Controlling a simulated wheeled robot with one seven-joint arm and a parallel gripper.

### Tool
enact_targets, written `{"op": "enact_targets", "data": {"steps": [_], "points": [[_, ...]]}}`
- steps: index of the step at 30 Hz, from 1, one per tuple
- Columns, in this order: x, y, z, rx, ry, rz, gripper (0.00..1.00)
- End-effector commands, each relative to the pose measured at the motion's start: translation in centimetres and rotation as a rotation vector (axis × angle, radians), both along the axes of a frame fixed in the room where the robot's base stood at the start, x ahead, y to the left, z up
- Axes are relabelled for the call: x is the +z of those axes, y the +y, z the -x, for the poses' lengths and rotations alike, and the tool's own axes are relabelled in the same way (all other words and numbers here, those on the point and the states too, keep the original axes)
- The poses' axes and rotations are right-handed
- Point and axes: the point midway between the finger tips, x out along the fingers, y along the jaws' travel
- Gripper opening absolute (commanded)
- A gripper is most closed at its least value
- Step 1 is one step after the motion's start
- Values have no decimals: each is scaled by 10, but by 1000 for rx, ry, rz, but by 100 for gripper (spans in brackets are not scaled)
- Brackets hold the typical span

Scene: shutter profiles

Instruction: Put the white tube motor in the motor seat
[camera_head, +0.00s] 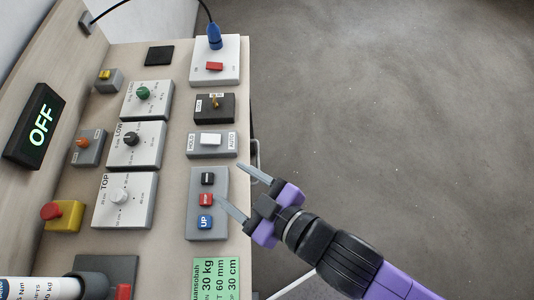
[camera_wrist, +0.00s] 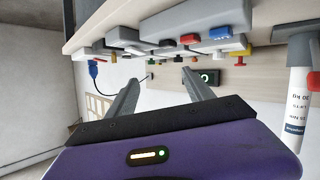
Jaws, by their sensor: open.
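A white tube motor (camera_head: 40,289) with a dark collar at its right end shows at the bottom left of the head view, cut off by the edge. It also shows in the wrist view (camera_wrist: 298,100) at the far right. A dark plate (camera_head: 115,266) with a red part lies beside the collar; I cannot tell whether this is the motor seat. My gripper (camera_head: 245,190) is open and empty, near the panel's right edge beside the grey button box (camera_head: 208,205). In the wrist view my fingers (camera_wrist: 160,95) stand apart with nothing between them.
The panel (camera_head: 172,215) carries several boxes with knobs and switches, a blue plug (camera_head: 214,37) with a cable and a red-topped yellow button (camera_head: 61,216). A display (camera_head: 36,126) reads OFF. A green label (camera_head: 216,278) lies at the front. Open floor (camera_head: 400,130) lies right.

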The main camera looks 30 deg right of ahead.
Motion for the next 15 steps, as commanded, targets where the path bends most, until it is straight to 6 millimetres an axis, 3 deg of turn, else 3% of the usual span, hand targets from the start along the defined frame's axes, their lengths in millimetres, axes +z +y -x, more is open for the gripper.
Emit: {"op": "enact_targets", "data": {"steps": [1,6,15], "points": [[-8,-19,12,-27,10,-6,61],[-17,-63,51,-105,10,-52,61],[-6,-121,130,-290,-9,-150,61]]}}
